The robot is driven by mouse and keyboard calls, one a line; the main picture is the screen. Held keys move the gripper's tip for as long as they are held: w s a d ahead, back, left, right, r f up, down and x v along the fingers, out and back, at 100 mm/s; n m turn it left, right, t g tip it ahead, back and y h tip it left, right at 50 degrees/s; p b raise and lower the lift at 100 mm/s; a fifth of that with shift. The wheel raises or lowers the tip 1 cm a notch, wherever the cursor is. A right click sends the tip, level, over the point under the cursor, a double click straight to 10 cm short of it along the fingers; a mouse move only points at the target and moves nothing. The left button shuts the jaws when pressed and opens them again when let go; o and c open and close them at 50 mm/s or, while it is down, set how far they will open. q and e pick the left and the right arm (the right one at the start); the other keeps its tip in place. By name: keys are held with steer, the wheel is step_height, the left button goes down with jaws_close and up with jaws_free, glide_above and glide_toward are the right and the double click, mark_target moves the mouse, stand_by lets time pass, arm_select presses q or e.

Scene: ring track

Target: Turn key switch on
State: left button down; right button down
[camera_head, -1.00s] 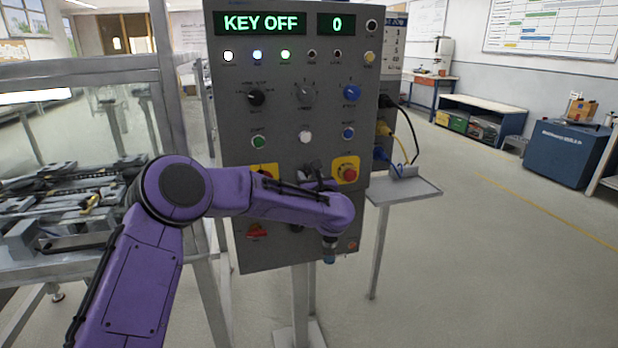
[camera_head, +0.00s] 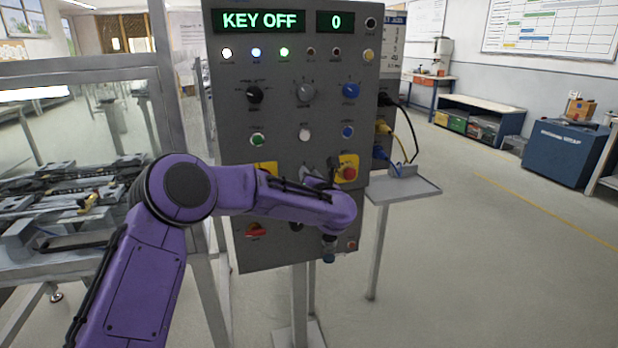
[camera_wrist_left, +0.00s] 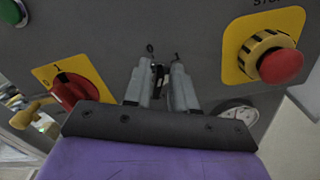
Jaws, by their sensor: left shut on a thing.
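The grey control panel (camera_head: 225,190) stands upright, and its display (camera_head: 258,20) reads KEY OFF in green. My left gripper (camera_wrist_left: 160,72) is shut on a small dark piece, the key (camera_wrist_left: 158,78), between its two grey fingers at the panel face. The fingers sit between a red rotary switch on a yellow plate (camera_wrist_left: 72,90) and a red stop button (camera_wrist_left: 281,66). In the head view my purple forearm crosses the lower panel and hides the key, and only part of the left gripper (camera_head: 320,172) shows. The right gripper is out of view.
A second display (camera_head: 336,21) reads 0. Lamps, knobs and push buttons fill the panel above my arm, including a green button (camera_head: 257,139). A small shelf (camera_head: 405,190) with cables is on the right. A framed machine table (camera_head: 60,180) is on the left.

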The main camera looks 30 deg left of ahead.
arm_select(q)
steer(key=shift+w+d+f+m+p, duration=0.15)
steer(key=shift+m+p, duration=0.2)
steer(key=shift+m, duration=1.35)
steer(key=shift+w+d+f+m+p, duration=0.15)
steer(key=shift+m+p, duration=0.2)
steer(key=shift+m, duration=1.35)
steer(key=shift+s+a, duration=0.1)
steer(key=c, duration=1.2)
jaws_free()
steer(key=shift+b+v, duration=0.95)
steer(key=shift+v, duration=4.35)
